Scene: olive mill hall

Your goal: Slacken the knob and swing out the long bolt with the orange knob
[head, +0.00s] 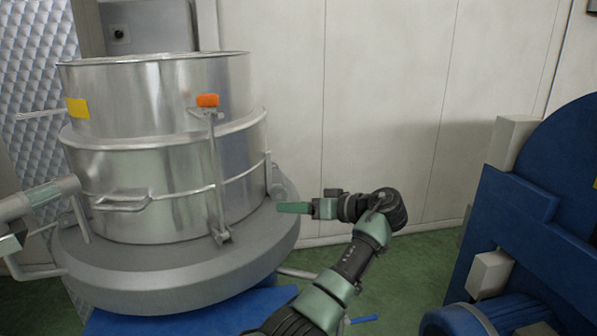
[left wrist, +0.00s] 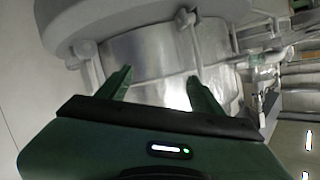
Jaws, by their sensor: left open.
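In the head view the orange knob (head: 207,100) sits on top of the long bolt (head: 214,175), which stands upright against the front of the steel drum (head: 135,180). The bolt passes a bracket on the upper rim and ends at a hinge by the grey base. My left gripper (head: 291,208) is to the right of the drum, lower than the knob and apart from the bolt, pointing left. In the left wrist view its green fingers (left wrist: 159,78) are spread and empty. That view is upside down; a rod and hinge show beyond the right finger, but no orange knob.
The wide grey base (head: 170,268) juts out under the drum. Another clamp rod (head: 268,170) stands at its right edge. A handle (head: 120,203) and pipes are at the left. A blue machine (head: 540,220) stands at the right; green floor lies between.

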